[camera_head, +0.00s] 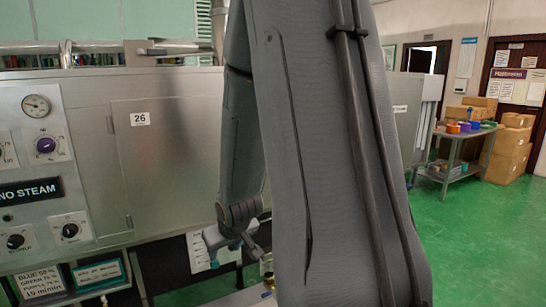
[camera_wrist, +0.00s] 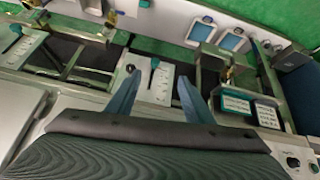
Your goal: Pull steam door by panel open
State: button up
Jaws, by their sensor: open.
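The steam door (camera_head: 160,160) is a flat metal panel marked 26 on the front of the steel machine. It looks flush with the machine front, with hinges on its left edge. My arm hides part of the area at its right, and I see no handle. My gripper (camera_head: 222,241) hangs below and to the right of the door, apart from it, partly hidden by my arm. In the wrist view my gripper (camera_wrist: 157,98) has its two blue fingers spread with nothing held between them. I cannot make out the door in the wrist view.
Left of the door is a control panel with a gauge (camera_head: 36,106), knobs and a NO STEAM sign (camera_head: 28,193). Below it are framed signs (camera_head: 98,272). A white lever plate (camera_wrist: 155,80) lies beyond the fingers. A cart (camera_head: 452,150) and boxes (camera_head: 508,145) stand at right; green floor is clear there.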

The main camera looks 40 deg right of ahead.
jog(key=w+d+r+m+t+h+p, duration=0.1)
jog(key=d+r+t+p, duration=0.35)
jog(key=d+r, duration=0.5)
jog(key=d+r+t+h+p, duration=0.25)
jog(key=d+r+t, duration=0.4)
jog(key=d, duration=0.55)
jog(key=p+x, duration=0.3)
jog(key=x, duration=0.5)
jog(key=shift+a+r+y, duration=0.2)
jog(key=shift+a+y, duration=0.1)
jog(key=shift+y, duration=0.05)
grip_shut()
